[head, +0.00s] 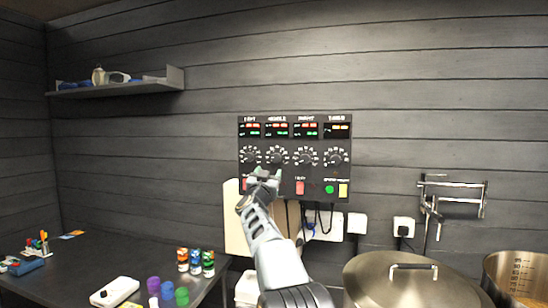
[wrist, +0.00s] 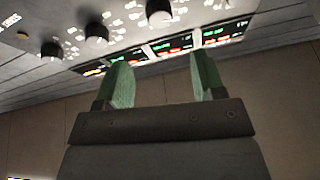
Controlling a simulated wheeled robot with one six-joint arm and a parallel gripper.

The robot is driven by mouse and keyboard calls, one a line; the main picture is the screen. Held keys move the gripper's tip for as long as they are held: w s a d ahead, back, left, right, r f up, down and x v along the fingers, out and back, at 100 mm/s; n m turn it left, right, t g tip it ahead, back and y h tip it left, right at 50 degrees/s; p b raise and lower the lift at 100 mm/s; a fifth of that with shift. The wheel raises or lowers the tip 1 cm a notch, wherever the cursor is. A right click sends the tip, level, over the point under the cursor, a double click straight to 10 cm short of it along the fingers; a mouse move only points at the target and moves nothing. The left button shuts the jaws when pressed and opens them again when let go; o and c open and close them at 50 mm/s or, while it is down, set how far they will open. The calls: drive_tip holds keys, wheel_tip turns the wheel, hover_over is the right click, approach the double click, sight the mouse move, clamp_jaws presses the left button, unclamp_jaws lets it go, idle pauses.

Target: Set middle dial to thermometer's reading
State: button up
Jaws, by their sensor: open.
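The black control panel (head: 294,186) hangs on the wall with a row of dials under small lit displays. The middle dial (head: 277,156) is second from the left; its pointer setting is too small to read. In the wrist view, where the panel looks upside down, a black knob (wrist: 160,11) at the top edge appears to be this dial. My gripper (head: 264,173) is in front of the panel, just below and left of the middle dial. Its green-padded fingers (wrist: 158,74) are apart with nothing between them. I cannot make out a thermometer or its reading.
A lidded pot (head: 405,285) and an open pot with scale marks (head: 518,275) stand at lower right. A dark table (head: 75,265) at left holds colored jars (head: 183,262) and a white device (head: 115,292). A shelf (head: 120,89) is on the upper left wall.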

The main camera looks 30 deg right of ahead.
sight(276, 159)
drive_tip(key=p+x, duration=0.5)
drive_tip(key=x, duration=0.3)
drive_tip(key=shift+w+d+r+p, duration=0.15)
drive_tip(key=shift+d+r+p, duration=0.1)
drive_tip(key=shift+p, duration=0.15)
drive_tip(key=shift+w+d+r+p, duration=0.1)
drive_tip(key=shift+w+d+p, duration=0.35)
drive_tip(key=shift+p, duration=0.1)
drive_tip(key=shift+c, duration=0.3)
drive_tip(key=c, duration=0.9)
drive_tip(key=shift+o, duration=0.2)
drive_tip(key=m+g+h, duration=0.1)
drive_tip(key=m, duration=0.1)
drive_tip(key=m+g+h, duration=0.1)
drive_tip(key=m, duration=0.2)
drive_tip(key=shift+a, duration=0.1)
drive_tip(key=shift+w+m+g, duration=0.1)
drive_tip(key=shift+m+g, duration=0.5)
drive_tip(key=shift+m, duration=0.3)
drive_tip(key=o, duration=0.9)
